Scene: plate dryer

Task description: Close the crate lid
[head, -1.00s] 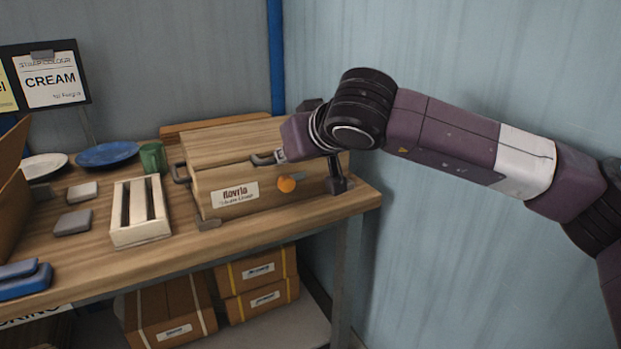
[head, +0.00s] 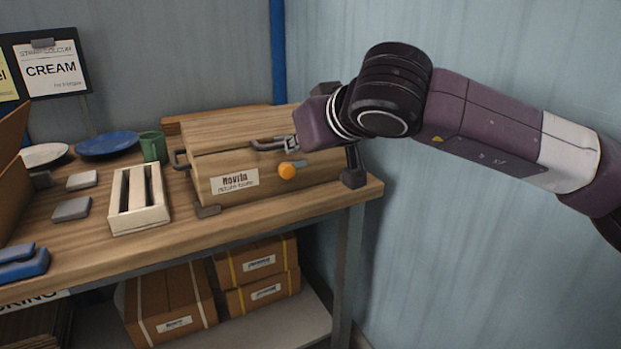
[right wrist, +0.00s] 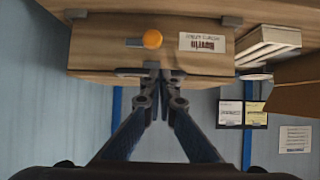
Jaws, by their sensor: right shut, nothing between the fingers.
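The wooden crate (head: 315,172) stands at the right end of the workbench, with a white label and an orange knob (head: 287,171) on its front. Its lid (head: 235,130) lies down across the top; I cannot tell whether a thin gap remains. My right gripper (head: 262,145) is shut and empty, with its fingertips by the lid's front edge; contact is unclear. In the right wrist view the closed fingertips (right wrist: 160,76) are beside the crate's front (right wrist: 205,58), which appears upside down with its knob and label. My left gripper is out of view.
A slatted wooden holder (head: 140,200) stands left of the crate. A green mug (head: 153,146), a blue plate (head: 107,145) and a white plate (head: 42,155) are behind it. Cardboard boxes (head: 170,305) sit on the lower shelf. A wall (head: 470,240) bounds the right side.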

